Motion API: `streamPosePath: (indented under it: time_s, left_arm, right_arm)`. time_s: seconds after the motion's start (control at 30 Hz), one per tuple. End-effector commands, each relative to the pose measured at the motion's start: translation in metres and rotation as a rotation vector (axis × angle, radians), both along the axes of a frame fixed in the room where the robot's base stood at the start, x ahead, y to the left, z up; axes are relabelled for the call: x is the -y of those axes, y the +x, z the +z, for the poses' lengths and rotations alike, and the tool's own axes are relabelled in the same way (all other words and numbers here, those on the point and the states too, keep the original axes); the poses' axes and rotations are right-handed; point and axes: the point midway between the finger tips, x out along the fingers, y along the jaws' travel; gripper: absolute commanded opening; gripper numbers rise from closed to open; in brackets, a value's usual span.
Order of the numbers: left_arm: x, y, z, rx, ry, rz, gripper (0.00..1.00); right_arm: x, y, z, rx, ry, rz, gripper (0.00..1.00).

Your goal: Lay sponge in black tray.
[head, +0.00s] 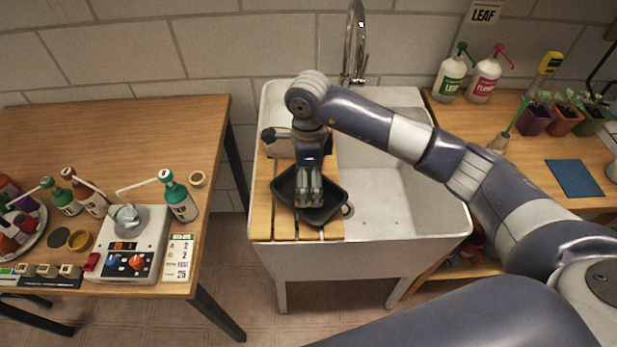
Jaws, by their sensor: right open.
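The black tray (283,185) lies on the wooden slatted board at the left side of the sink. My right gripper (309,200) points down over the tray, with its fingertips at or inside the tray area. Its fingers are open. I cannot make out a sponge for certain; the gripper hides part of the tray's inside, and whether anything lies between or under the fingers is unclear. My left gripper is not in view.
The white sink (400,205) has an open basin right of the slatted board (262,215). A tap (354,45) stands behind it. The left table (110,140) holds bottles and a device (130,245). The right bench holds bottles, potted seedlings and a blue mat (574,178).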

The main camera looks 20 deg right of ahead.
Motion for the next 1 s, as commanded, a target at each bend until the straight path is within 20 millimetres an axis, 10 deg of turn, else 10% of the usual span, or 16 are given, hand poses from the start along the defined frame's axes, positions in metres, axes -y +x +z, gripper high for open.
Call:
streamPosePath:
  time_s: [0.27,0.7,1.0]
  left_arm:
    - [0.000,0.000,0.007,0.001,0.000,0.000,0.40]
    - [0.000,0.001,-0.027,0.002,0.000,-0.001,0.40]
    - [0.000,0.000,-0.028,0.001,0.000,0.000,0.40]
  right_arm:
    - [0.000,0.001,0.013,0.003,0.001,0.000,0.98]
    - [0.000,0.001,0.107,0.004,0.000,0.000,0.98]
    - [0.000,0.001,0.127,0.000,0.000,-0.001,0.98]
